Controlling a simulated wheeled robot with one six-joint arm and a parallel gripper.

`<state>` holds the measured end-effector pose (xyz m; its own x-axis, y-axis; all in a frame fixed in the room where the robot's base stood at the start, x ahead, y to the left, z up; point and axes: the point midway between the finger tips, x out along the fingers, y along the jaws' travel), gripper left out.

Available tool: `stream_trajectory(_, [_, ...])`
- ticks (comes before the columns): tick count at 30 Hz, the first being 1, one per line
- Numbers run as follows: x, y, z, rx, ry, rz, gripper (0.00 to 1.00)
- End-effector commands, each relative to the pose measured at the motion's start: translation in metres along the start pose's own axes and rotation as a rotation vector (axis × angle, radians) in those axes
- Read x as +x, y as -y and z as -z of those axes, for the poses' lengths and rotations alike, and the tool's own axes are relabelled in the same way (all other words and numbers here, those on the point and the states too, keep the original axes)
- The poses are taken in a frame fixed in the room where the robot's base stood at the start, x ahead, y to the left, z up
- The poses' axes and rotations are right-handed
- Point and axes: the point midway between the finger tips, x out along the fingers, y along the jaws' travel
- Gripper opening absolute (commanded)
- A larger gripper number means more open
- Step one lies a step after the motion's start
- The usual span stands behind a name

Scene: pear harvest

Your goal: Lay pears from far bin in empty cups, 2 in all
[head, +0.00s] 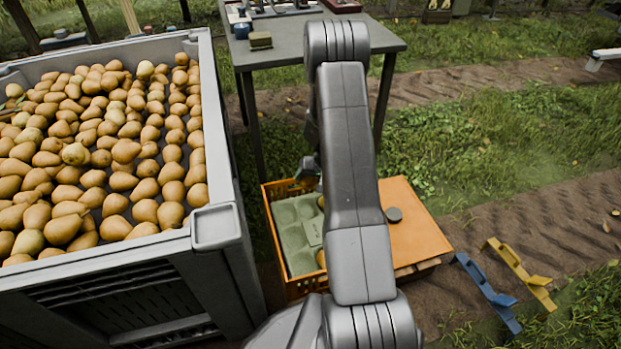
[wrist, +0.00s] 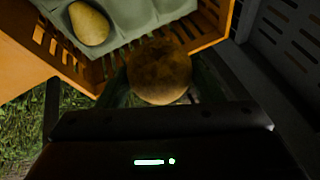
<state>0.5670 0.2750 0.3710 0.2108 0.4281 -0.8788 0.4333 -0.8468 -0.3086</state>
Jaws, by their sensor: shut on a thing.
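My gripper (wrist: 160,88) is shut on a brownish pear (wrist: 160,70), shown in the wrist view. The held pear is just outside the orange crate (wrist: 206,43), beside its wall. In the crate lies a grey-green cup tray (wrist: 142,16); one yellow pear (wrist: 88,24) lies in a cup, and the cups beside it look empty. In the head view the tray (head: 287,216) shows empty cups on its left; my arm hides much of its right side, where bits of pear show. A large grey bin (head: 225,130) full of pears (head: 110,150) stands at left.
An orange board (head: 412,225) with a dark round disc (head: 394,215) is right of the crate. A grey table (head: 262,52) with small items stands behind. Blue (head: 487,290) and yellow (head: 520,272) brackets lie on the ground at right.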

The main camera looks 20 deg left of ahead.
Motion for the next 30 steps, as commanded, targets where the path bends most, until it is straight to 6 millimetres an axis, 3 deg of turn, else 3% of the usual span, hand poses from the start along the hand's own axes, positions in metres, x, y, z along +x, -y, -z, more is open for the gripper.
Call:
stream_trajectory(9, [0.052,-0.019,-0.021,0.002,0.0,-0.002,0.32])
stream_trajectory(15, [0.072,-0.026,-0.03,0.002,0.0,-0.002,0.32])
stream_trajectory(30, [0.077,-0.028,-0.032,0.001,-0.001,-0.002,0.32])
